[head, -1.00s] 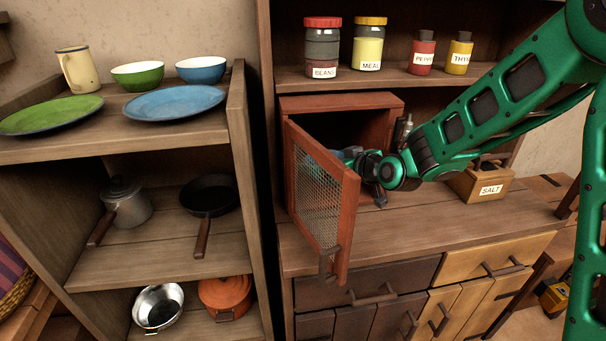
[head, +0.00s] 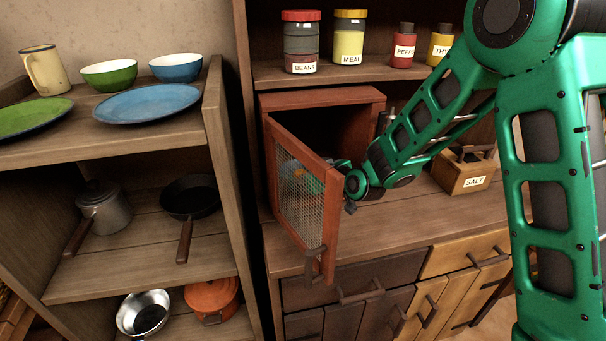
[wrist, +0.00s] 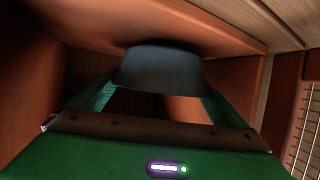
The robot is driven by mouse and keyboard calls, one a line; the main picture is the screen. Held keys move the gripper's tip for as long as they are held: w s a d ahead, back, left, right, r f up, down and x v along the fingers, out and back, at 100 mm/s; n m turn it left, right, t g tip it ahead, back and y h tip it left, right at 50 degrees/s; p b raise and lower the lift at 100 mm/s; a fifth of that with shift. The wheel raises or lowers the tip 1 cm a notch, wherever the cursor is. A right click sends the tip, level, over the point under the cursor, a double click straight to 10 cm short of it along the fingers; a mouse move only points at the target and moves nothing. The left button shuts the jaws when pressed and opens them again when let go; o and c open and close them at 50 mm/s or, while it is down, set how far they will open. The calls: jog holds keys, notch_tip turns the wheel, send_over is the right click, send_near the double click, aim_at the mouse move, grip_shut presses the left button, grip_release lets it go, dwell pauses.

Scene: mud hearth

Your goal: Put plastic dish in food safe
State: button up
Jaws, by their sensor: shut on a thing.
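The food safe (head: 325,98) is a small red-brown cabinet on the counter. Its mesh door (head: 328,232) stands open toward me. My gripper (head: 315,178) is behind the door's mesh, in front of the safe's opening, and partly hidden by the door frame. In the wrist view, my gripper's two green fingers (wrist: 158,88) are shut on a dark blue-grey plastic dish (wrist: 160,68). The dish is held clear of the surfaces seen there, with red-brown wooden walls around it. I cannot tell how far inside the safe the dish is.
Jars (head: 300,45) line the shelf above the safe. The left shelf unit (head: 212,110) holds a blue plate (head: 147,102), bowls and pans. The counter front (head: 400,225) is clear.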

jog(key=shift+w+f, duration=0.2)
jog(key=shift+f, duration=0.3)
jog(key=shift+f, duration=0.1)
jog(key=o, duration=0.7)
jog(key=v, duration=1.2)
jog(key=shift+s, duration=0.1)
